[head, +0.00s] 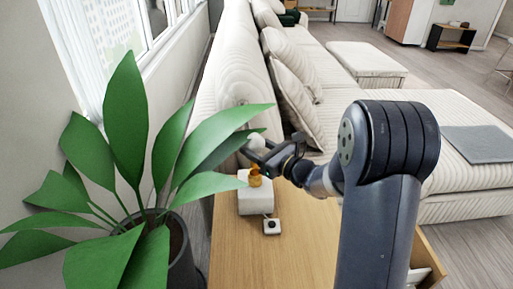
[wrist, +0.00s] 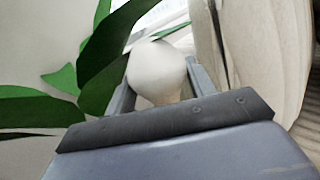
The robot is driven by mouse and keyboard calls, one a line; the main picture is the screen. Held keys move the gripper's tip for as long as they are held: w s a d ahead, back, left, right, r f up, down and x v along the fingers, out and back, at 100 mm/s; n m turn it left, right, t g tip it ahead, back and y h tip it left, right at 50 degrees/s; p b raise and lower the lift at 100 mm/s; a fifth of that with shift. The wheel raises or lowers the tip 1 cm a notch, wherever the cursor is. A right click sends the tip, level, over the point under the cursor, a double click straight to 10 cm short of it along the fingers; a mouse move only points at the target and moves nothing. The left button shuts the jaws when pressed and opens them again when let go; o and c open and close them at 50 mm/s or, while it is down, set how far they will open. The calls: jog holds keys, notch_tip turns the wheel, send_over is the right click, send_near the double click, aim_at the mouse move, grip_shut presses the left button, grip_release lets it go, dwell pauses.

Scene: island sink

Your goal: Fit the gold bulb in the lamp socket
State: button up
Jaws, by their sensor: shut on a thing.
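My gripper (head: 262,150) is shut on a round white bulb (wrist: 157,72), which sits between the two fingers in the wrist view. In the head view the white bulb (head: 256,142) shows at the fingertips, partly behind a plant leaf. A small gold-amber piece (head: 255,177), which looks like the gold bulb, stands upright on top of a white block-shaped base (head: 256,200) on the wooden table. It is just below my gripper and apart from the white bulb. Any socket is too small or hidden to make out.
A small white square item with a dark round top (head: 272,227) sits on the table (head: 305,245) in front of the base. A large potted plant (head: 125,150) spreads leaves over the left side. A cream sofa (head: 235,80) stands behind. An open drawer (head: 428,270) is at lower right.

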aim_at(256, 166)
jog(key=shift+f+b, duration=2.85)
jog(key=shift+f, duration=0.4)
jog(key=o, duration=1.1)
jog(key=p+v, duration=0.1)
jog(key=v, duration=0.9)
jog(key=shift+s+d+r+p, duration=0.1)
jog(key=shift+s+d+p, duration=0.15)
jog(key=shift+d+p, duration=0.1)
jog(key=shift+a, duration=0.1)
